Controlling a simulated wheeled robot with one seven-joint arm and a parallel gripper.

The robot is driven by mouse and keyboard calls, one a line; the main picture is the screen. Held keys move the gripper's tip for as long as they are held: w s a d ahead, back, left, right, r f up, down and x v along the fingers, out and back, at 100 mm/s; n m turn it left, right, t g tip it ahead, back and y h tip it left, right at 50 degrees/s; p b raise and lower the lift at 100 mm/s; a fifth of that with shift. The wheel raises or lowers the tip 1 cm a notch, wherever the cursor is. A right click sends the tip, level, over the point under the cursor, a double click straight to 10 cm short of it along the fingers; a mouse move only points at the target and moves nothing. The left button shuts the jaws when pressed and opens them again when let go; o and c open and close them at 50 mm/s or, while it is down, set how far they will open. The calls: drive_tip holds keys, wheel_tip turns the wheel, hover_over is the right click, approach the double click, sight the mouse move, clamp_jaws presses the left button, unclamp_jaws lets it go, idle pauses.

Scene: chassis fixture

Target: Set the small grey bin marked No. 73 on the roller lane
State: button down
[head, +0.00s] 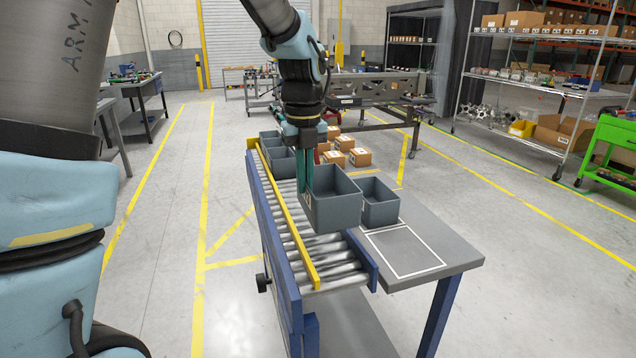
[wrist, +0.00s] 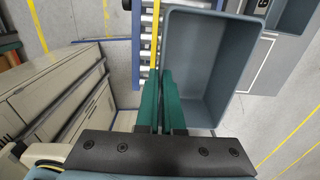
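A grey open-topped bin (head: 338,211) hangs from my gripper (head: 304,186), over the front part of the roller lane (head: 338,270) and its right edge. The bin is roughly level and empty. In the wrist view the green fingers (wrist: 160,104) close on the left wall of the bin (wrist: 212,68). A small label shows on its left side in the head view, but I cannot read the number. The bin seems to be above the rollers, apart from them.
Another grey bin (head: 380,204) stands on the grey side table (head: 436,240), close right of the held bin. A white outlined rectangle (head: 404,251) there is empty. Several grey bins (head: 279,160) sit at the lane's far end. A yellow rail (head: 290,221) runs along the lane's left.

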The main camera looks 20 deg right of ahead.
sight(306, 213)
drive_tip(key=shift+f+b, duration=1.6)
drive_tip(key=shift+f, duration=0.4)
drive_tip(key=shift+f+b, duration=0.6)
drive_tip(key=shift+f, duration=0.75)
drive_tip(key=shift+p, duration=0.8)
drive_tip(key=shift+f, duration=0.1)
drive_tip(key=shift+f+b, duration=0.75)
drive_tip(key=shift+f, duration=0.55)
drive_tip(key=c, duration=1)
unclamp_jaws()
